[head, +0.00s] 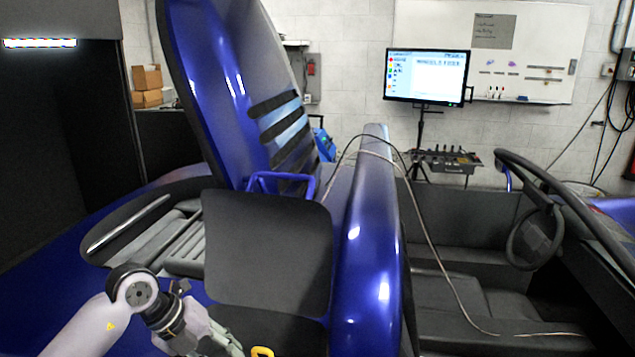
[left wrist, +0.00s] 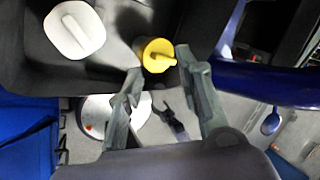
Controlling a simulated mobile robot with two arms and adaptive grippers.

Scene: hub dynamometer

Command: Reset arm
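My left gripper (head: 225,345) is at the bottom edge there, partly cut off. In the left wrist view its two fingers (left wrist: 165,82) are apart, with nothing held between them. A yellow cap (left wrist: 155,55) with a short handle lies just beyond the fingertips; I cannot tell whether a finger touches it. Yellow also shows at the bottom of the head view (head: 262,352). My right gripper is in neither view.
A white cap (left wrist: 75,30) sits on the dark tray-like surface in the left wrist view. A raised blue body panel (head: 205,80) and a blue pillar (head: 370,240) stand close by. A thin cable (head: 430,235) runs over the pillar. A monitor (head: 427,76) stands behind.

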